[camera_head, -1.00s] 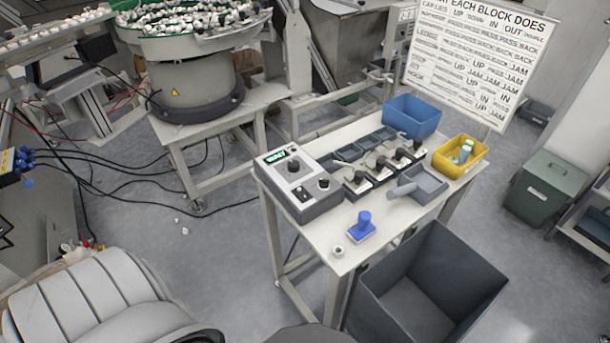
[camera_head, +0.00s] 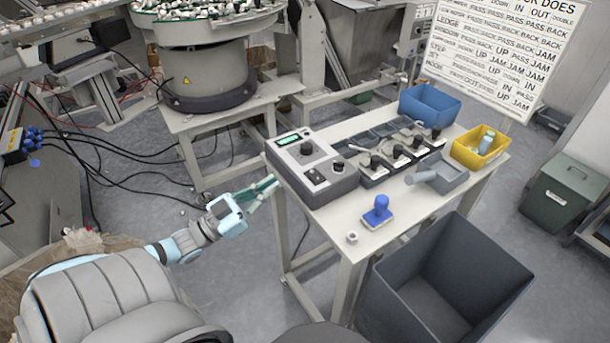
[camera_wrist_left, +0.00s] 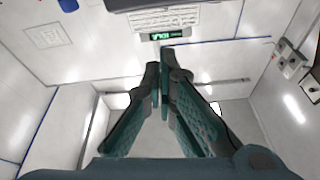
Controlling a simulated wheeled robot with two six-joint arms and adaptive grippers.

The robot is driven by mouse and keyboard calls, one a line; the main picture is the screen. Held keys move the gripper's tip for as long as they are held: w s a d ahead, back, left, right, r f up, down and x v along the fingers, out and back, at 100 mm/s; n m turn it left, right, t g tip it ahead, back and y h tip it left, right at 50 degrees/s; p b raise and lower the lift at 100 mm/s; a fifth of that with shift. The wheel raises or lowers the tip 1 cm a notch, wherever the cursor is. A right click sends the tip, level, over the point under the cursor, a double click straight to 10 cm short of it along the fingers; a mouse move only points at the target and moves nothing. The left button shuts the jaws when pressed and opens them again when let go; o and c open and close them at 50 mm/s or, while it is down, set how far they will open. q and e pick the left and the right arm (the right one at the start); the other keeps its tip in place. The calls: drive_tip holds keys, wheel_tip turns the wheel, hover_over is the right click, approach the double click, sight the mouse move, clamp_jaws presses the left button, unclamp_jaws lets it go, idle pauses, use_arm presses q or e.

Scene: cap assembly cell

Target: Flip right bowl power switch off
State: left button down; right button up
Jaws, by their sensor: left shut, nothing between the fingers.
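A grey control box (camera_head: 312,165) sits at the left end of the white table. It has a green lit display (camera_head: 288,140), two black knobs and a dark switch (camera_head: 320,175) on its top near the front. I cannot tell which way the switch is set, or read its label. My left gripper (camera_head: 276,181) has shut, empty fingers; it is beside the table's left edge, close to the box. In the left wrist view the closed green fingertips (camera_wrist_left: 161,66) point towards a green display (camera_wrist_left: 165,35). My right gripper is not in view.
A bowl feeder (camera_head: 205,60) stands behind on its own table. Several black-handled blocks (camera_head: 398,150), a blue stamp (camera_head: 378,211), a small nut (camera_head: 352,238), a grey tray (camera_head: 440,177), a blue bin (camera_head: 430,104) and a yellow bin (camera_head: 479,147) occupy the table. A dark bin (camera_head: 445,285) stands in front.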

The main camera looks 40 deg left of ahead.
use_arm(q)
drive_tip(key=shift+s+d+r, duration=0.1)
drive_tip(key=shift+d+r, duration=0.1)
drive_tip(key=shift+r, duration=0.4)
wheel_tip(320, 180, up, 3)
drive_tip(key=b, duration=0.3)
hover_over(305, 180)
drive_tip(key=shift+s+d+f, duration=0.15)
drive_tip(key=shift+s, duration=0.3)
drive_tip(key=shift+w+f+b, duration=0.2)
drive_tip(key=shift+f+b, duration=0.15)
drive_tip(key=shift+f, duration=0.25)
drive_tip(key=shift+w+f+b, duration=0.2)
drive_tip(key=shift+f+b, duration=0.15)
drive_tip(key=shift+f, duration=0.2)
drive_tip(key=shift+f+b, duration=0.3)
drive_tip(key=shift+f, duration=0.3)
